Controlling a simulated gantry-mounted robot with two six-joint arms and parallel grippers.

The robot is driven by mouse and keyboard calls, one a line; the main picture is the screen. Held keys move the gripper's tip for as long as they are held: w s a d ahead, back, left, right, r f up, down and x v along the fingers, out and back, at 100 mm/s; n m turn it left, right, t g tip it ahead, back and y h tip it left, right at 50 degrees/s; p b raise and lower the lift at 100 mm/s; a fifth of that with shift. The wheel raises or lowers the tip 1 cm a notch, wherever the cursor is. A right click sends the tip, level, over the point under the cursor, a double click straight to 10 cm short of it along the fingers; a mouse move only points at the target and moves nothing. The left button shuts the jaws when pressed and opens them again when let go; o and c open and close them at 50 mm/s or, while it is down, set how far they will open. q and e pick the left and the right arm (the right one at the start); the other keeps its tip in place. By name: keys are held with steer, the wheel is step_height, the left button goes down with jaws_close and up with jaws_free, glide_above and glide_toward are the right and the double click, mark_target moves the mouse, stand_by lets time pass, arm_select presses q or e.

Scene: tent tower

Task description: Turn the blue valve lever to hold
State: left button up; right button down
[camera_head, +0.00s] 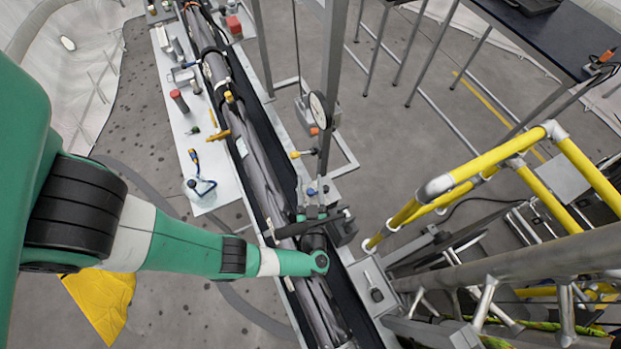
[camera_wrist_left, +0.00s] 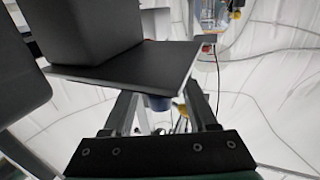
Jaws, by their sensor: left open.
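A small blue valve lever (camera_head: 311,191) sits beside the pole, at the edge of the long narrow bench in the head view. A blue part that looks like it shows in the left wrist view (camera_wrist_left: 158,102), between my fingers and partly hidden under a dark plate. My left gripper (camera_head: 316,213) is open, close in front of the blue lever in the head view. I cannot tell whether a finger touches it. The left gripper's two grey fingers also show in the wrist view (camera_wrist_left: 160,108). My right gripper is not in view.
A yellow-orange lever (camera_head: 304,153) and a round gauge (camera_head: 319,109) are farther up the pole. Yellow railings (camera_head: 480,165) stand at right. A dark plate (camera_wrist_left: 130,70) crowds the wrist view.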

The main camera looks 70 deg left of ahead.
arm_select(q)
steer(key=b+v, duration=0.1)
steer(key=v, duration=1)
steer(key=shift+b, duration=0.35)
steer(key=shift+f, duration=0.1)
